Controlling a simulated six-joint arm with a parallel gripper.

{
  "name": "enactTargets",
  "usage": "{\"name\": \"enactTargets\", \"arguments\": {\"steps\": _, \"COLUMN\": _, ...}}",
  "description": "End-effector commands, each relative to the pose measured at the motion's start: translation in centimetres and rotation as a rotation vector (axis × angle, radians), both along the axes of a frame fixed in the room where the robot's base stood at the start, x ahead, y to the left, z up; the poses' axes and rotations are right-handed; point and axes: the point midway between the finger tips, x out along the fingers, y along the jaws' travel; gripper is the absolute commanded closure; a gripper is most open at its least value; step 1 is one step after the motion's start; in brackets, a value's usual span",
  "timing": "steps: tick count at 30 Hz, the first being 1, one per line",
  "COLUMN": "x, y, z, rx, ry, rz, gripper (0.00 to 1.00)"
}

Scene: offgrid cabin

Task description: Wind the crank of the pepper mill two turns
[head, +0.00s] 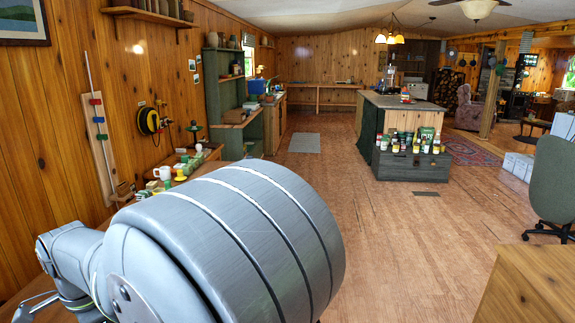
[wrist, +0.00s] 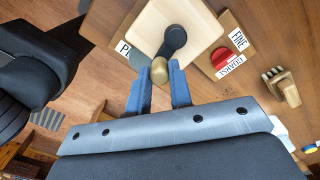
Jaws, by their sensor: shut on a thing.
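The pepper mill (wrist: 152,30) shows from above in the wrist view as a pale square wooden top. A black crank arm (wrist: 174,40) runs from its middle toward my gripper and ends in a brass-coloured knob (wrist: 159,71). My gripper (wrist: 160,68) has its two blue fingers on either side of this knob and is shut on it. The crank points down and slightly left in the wrist view. In the head view my arm fills the lower left, and I cannot make out the mill or my gripper there.
Beside the mill are a red dial (wrist: 222,58) with FINE and COARSE labels and a small wooden pegged piece (wrist: 283,87). A black chair-like object (wrist: 40,75) stands at left.

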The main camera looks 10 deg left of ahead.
Motion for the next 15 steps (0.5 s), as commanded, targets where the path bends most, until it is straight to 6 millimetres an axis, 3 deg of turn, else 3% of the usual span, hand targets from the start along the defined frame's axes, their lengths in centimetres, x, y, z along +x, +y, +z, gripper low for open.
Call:
{"name": "enactTargets", "arguments": {"steps": 9, "x": -0.11, "y": 0.02, "z": 0.09, "rx": 0.002, "ry": -0.001, "rz": -0.028, "gripper": 1.00}}
{"name": "enactTargets", "arguments": {"steps": 15, "x": -0.53, "y": 0.00, "z": 0.11, "rx": 0.003, "ry": -0.001, "rz": -0.141, "gripper": 1.00}}
